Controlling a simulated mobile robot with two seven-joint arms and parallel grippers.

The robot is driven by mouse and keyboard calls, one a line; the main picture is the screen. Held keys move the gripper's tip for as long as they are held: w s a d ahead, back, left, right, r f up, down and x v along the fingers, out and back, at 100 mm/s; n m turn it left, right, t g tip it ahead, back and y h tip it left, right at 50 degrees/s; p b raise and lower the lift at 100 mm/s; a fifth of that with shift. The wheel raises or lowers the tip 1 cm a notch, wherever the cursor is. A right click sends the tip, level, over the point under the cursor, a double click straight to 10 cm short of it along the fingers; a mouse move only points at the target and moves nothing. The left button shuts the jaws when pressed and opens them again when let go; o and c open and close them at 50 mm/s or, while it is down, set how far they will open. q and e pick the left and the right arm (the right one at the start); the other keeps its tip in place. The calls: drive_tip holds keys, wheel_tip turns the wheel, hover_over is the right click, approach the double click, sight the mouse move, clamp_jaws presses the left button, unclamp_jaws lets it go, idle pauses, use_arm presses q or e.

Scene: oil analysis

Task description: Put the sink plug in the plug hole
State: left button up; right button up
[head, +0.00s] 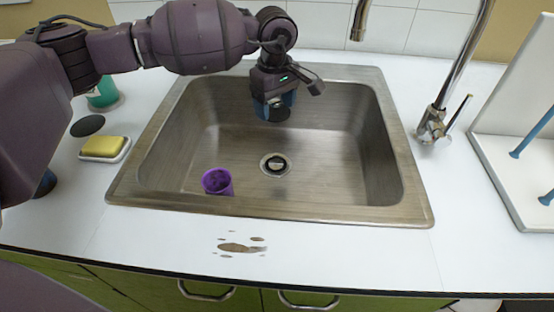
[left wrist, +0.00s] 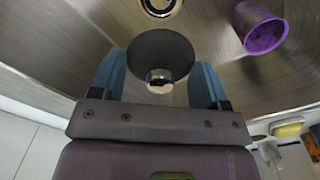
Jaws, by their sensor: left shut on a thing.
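The sink plug is a dark round disc with a shiny metal knob. In the left wrist view the plug (left wrist: 160,52) is between the blue fingers of my left gripper (left wrist: 160,85), which is shut on it. In the head view the gripper (head: 273,103) hangs over the back part of the steel sink (head: 320,150), with the dark plug (head: 279,115) at its tips. The plug hole (head: 275,165) is a metal ring with a dark centre in the sink floor. It lies nearer the front than the plug, apart from it, and shows partly in the left wrist view (left wrist: 161,5). My right gripper is not in view.
A tap (head: 435,120) rises at the back right. A yellow sponge (head: 103,146), a dark disc (head: 87,125) and a green container (head: 103,93) are on the left counter. A white rack (head: 510,160) stands right.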

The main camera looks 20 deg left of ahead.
use_arm(q)
drive_tip(key=b, duration=0.2)
hover_over(276, 164)
wheel_tip(276, 164, down, 11)
drive_tip(key=shift+f, duration=0.5)
wheel_tip(276, 164, down, 5)
drive_tip(key=shift+s+f+b, duration=0.1)
drive_tip(key=shift+f+b, duration=0.1)
drive_tip(key=shift+b, duration=0.55)
drive_tip(key=shift+f, duration=0.2)
drive_tip(key=shift+r, duration=0.15)
drive_tip(key=shift+f, duration=0.2)
drive_tip(key=o, duration=1)
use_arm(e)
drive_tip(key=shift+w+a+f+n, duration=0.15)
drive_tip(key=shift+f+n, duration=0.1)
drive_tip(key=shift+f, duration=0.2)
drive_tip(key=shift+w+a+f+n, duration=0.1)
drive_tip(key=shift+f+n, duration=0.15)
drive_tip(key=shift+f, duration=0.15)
